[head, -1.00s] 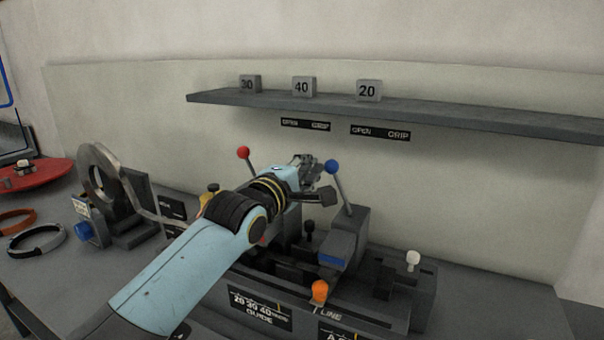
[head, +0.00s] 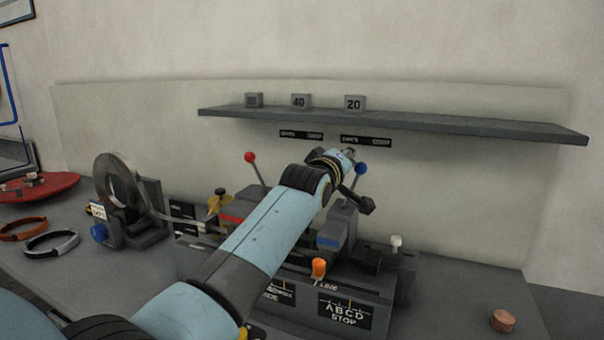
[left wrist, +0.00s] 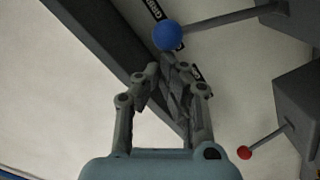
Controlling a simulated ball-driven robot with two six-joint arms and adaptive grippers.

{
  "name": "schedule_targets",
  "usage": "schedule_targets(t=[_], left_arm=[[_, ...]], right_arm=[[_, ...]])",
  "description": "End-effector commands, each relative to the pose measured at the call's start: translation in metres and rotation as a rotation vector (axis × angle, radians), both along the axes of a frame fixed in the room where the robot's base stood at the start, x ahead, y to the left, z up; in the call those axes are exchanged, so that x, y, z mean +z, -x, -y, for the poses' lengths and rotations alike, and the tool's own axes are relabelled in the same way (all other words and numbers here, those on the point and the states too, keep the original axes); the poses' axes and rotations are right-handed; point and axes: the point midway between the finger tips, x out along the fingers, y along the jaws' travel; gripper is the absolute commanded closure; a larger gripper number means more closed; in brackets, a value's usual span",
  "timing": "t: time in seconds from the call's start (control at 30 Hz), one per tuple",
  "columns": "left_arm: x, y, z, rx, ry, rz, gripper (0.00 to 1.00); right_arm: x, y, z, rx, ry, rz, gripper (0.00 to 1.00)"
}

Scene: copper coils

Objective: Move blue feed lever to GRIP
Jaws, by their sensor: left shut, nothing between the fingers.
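The blue feed lever's ball knob (head: 361,168) shows just right of my left gripper (head: 346,155) in the head view. Its shaft runs down to the grey housing and leans right, below the right OPEN/GRIP label (head: 366,140). In the left wrist view the blue knob (left wrist: 168,36) is just beyond the fingertips of my left gripper (left wrist: 172,68), with its shaft running right. The fingers are shut and hold nothing. I cannot tell whether they touch the knob. My left forearm hides part of the machine. My right gripper is in neither view.
A red-knobbed lever (head: 250,157) leans left beside my left arm. A shelf (head: 420,122) with numbered blocks runs above. An orange knob (head: 319,267) and a white knob (head: 396,241) stand in front. A steel coil (head: 108,182) is at left. The bench front right holds a copper piece (head: 503,321).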

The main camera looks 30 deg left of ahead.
Motion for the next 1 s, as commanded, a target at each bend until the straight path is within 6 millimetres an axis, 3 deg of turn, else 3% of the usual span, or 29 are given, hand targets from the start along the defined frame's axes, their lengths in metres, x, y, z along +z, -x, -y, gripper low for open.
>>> schedule_targets(t=[0.13, 0.4, 1.0], left_arm=[[-0.002, -0.001, 0.012, 0.0, -0.081, -0.004, 1.0], [-0.003, -0.001, 0.022, 0.0, -0.168, -0.008, 1.0], [-0.003, -0.001, 0.024, 0.0, -0.185, -0.011, 1.0]], right_arm=[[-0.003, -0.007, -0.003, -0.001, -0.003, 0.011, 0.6], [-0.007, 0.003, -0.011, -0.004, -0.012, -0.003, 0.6], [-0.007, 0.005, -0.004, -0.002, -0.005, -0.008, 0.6]])
